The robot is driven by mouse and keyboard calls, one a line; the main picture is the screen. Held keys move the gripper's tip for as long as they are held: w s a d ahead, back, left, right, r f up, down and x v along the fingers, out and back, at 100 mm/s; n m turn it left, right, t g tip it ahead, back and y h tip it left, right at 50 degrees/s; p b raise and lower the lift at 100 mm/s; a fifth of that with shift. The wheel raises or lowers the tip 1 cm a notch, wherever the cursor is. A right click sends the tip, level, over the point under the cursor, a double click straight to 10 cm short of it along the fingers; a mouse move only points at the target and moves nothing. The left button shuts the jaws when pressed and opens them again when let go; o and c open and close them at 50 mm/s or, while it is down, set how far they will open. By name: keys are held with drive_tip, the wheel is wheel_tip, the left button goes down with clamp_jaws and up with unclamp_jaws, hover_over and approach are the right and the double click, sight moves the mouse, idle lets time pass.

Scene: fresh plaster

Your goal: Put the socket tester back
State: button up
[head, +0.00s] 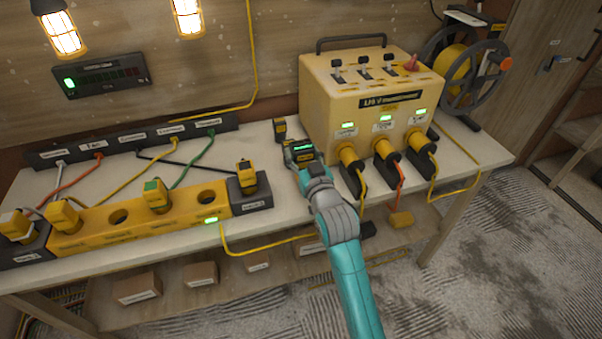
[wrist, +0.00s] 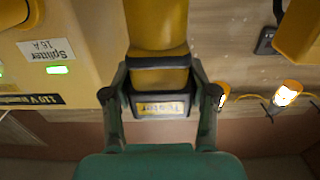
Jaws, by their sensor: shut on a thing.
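My gripper (head: 303,152) is closed on the socket tester, above the bench between the yellow socket strip and the yellow power box. In the wrist view the tester (wrist: 160,78) is a yellow body with black bands and a label reading Tester, between the two fingers of my gripper (wrist: 160,104). In the head view only its dark top with a small green display (head: 302,147) shows; the gripper hides the rest. A small black and yellow item (head: 280,129) stands just behind it on the bench. Whether the tester touches anything below is hidden.
The yellow power box (head: 318,88) has several plugs with cables in front. The yellow socket strip (head: 135,218) holds a plug and shows open round holes. A dark block (head: 263,198) at its right end carries a yellow plug. A cable reel (head: 484,80) stands right.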

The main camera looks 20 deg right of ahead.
drive_tip(key=shift+f, duration=2.9)
drive_tip(key=shift+f, duration=0.1)
drive_tip(key=o, duration=1.4)
drive_tip(key=s, duration=1.2)
